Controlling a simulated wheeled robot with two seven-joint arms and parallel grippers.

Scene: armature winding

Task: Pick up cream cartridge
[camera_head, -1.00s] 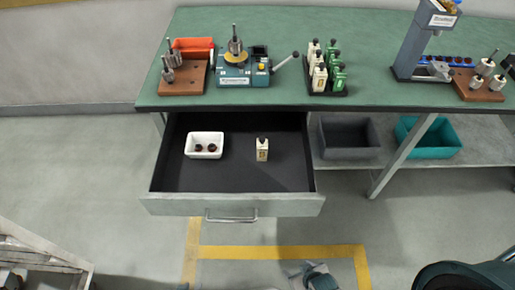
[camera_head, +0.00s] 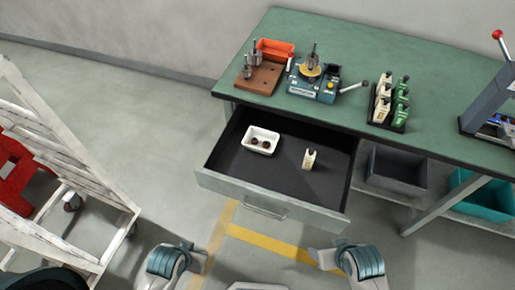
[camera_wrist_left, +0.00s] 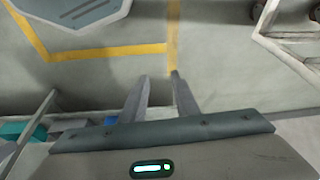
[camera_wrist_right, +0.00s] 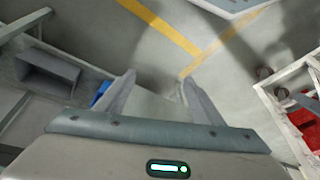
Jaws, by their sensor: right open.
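A cream cartridge (camera_head: 309,158) with a dark top stands upright in the open drawer (camera_head: 275,205), right of a small white tray. More cream cartridges (camera_head: 381,109) stand beside green ones in a black rack (camera_head: 371,122) on the bench top. My left gripper (camera_wrist_left: 160,76) shows in the left wrist view with its fingers apart and nothing between them, over the floor. My right gripper (camera_wrist_right: 158,78) shows in the right wrist view with its fingers apart and empty, also over the floor. Neither wrist view shows a cartridge. Both arms show at the bottom of the head view, away from the drawer.
A winding machine (camera_head: 313,82), a brown wooden block (camera_head: 258,82) and an orange bin (camera_head: 275,48) sit on the green bench. Grey (camera_head: 396,172) and teal (camera_head: 478,194) bins sit below. A white cart (camera_head: 85,190) stands left.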

